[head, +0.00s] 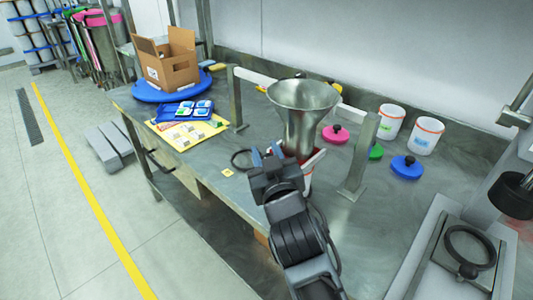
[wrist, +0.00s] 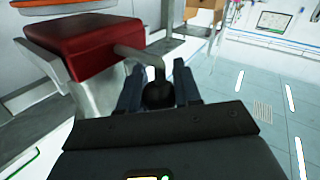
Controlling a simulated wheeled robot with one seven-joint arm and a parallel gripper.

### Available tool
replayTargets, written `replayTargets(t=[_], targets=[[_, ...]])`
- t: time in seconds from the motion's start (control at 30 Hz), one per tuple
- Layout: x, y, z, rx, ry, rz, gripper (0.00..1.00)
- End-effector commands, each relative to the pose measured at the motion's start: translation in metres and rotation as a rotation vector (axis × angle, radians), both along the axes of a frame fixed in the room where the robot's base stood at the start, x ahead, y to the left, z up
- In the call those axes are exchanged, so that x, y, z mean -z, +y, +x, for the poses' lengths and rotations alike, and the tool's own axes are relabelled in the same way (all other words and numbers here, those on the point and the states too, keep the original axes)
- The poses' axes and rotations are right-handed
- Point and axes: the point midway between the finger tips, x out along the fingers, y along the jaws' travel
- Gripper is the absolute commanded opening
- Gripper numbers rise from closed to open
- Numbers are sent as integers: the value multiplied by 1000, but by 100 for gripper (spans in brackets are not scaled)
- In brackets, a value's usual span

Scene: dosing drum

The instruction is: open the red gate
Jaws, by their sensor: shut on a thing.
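A steel funnel (head: 303,112) stands over the bench on a white and steel frame. The red gate (head: 314,159) sits at its lower end, partly hidden behind my gripper in the head view. In the wrist view the red gate (wrist: 88,46) is a red block at the upper left, with a metal rod coming out of it to a dark round knob (wrist: 158,96). My gripper (head: 268,156) is at the funnel's lower left. In the wrist view my gripper (wrist: 158,84) has its fingers on either side of the knob and is shut on it. How far the gate stands open is unclear.
A yellow board (head: 188,134), a blue tray (head: 184,111) and a cardboard box (head: 168,62) are at the left. A scale-like device (head: 462,262) is at the right.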

Motion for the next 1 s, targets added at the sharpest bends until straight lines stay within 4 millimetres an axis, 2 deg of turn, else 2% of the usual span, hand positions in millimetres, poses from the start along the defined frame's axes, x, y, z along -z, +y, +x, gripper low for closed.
replayTargets(t=[0.17, 0.5, 0.9, 0.93, 1.0], targets=[[6, 12, -13, -6, 0, -2, 0], [3, 48, -59, -4, -1, -1, 0], [0, 53, -67, -5, 1, 0, 0], [1, 53, -67, -6, 1, 1, 35], [1, 53, -67, -6, 1, 1, 42]])
